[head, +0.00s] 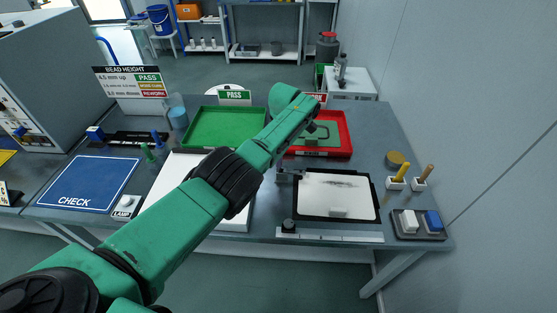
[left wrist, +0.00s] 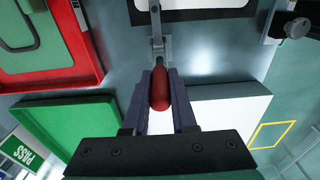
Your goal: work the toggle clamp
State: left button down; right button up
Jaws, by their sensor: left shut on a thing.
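The toggle clamp (left wrist: 157,45) shows in the left wrist view as a grey metal lever with a red grip. My left gripper (left wrist: 161,88) has its two purple fingers shut on either side of the red handle (left wrist: 160,92), whose rounded end points toward the camera. In the head view my left arm reaches over the table and hides most of the clamp; a bit of my left gripper (head: 290,166) shows beside the black-framed white panel (head: 330,193). A grey smear lies on the panel. My right gripper is not in view.
A green tray (head: 187,140) marked PASS and a red tray (head: 349,147) stand behind the clamp. A blue CHECK mat (head: 85,185) lies at left, near the lamp button (head: 125,205). White and blue blocks (head: 432,221) and two upright-handled tools (head: 399,173) stand at right.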

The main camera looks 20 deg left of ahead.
pick_arm(q)
jog(key=shift+d+f, duration=0.1)
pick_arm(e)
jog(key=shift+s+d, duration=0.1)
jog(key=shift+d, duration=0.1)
pick_arm(q)
jog(key=c, duration=0.7)
grip_release()
jog(key=shift+d, duration=0.1)
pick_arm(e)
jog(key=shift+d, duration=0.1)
pick_arm(q)
notch_tip(320, 180, up, 3)
jog(key=shift+r+p, duration=0.1)
jog(key=shift+p, duration=0.5)
jog(key=r, duration=0.3)
jog(key=r+b, duration=0.1)
jog(key=r, duration=0.7)
jog(key=shift+w+d+r+b, duration=0.1)
jog(key=shift+d+r+b, duration=0.1)
jog(key=shift+d+b, duration=0.15)
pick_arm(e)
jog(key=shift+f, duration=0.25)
pick_arm(q)
jog(key=shift+f, duration=0.1)
